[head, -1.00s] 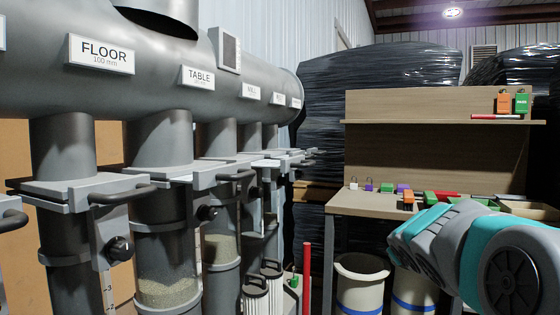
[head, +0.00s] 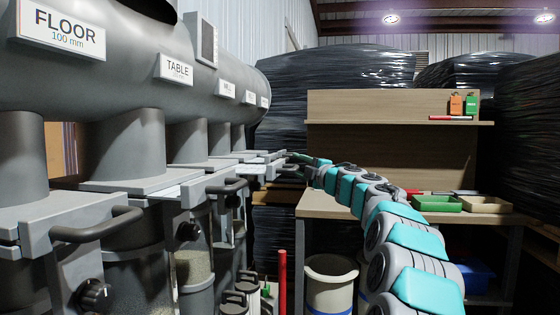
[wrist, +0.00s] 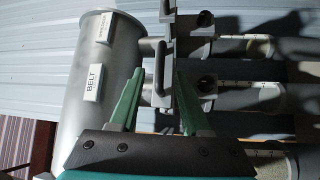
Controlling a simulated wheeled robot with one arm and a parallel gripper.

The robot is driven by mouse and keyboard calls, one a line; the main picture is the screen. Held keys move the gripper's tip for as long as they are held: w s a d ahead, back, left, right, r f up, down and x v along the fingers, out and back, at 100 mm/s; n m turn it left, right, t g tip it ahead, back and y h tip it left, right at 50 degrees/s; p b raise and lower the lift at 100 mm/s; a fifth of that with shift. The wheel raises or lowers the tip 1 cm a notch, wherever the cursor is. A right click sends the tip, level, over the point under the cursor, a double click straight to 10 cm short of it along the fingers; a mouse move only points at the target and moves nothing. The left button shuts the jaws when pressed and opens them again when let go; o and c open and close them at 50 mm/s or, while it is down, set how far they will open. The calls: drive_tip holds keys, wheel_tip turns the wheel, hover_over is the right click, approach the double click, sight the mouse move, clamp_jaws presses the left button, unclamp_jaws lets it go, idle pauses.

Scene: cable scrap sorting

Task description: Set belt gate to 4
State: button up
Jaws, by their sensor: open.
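In the wrist view the BELT label (wrist: 91,84) is on the end of the round grey duct. The belt gate's grey bar handle (wrist: 160,67) stands between the tips of my gripper (wrist: 157,76), whose two green fingers are apart. I cannot tell whether either finger touches the handle. A black knob (wrist: 207,83) sits beside the gate, above a pipe with scale marks (wrist: 262,91). In the head view my gripper (head: 306,160) is at the far end of the gate row, small and partly hidden. The gate's scale reading is not legible.
The duct (head: 120,60) runs along the left, with FLOOR (head: 58,30) and TABLE (head: 176,69) gates nearer. A neighbouring gate (wrist: 190,28) is close above in the wrist view. A workbench (head: 340,205) with trays stands right, with a red post (head: 282,285) and bin (head: 331,285) nearby.

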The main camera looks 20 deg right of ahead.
drive_tip(key=shift+p+x, duration=0.8)
drive_tip(key=shift+x, duration=2.55)
drive_tip(key=shift+f, duration=0.1)
clamp_jaws()
drive_tip(key=shift+a, duration=0.1)
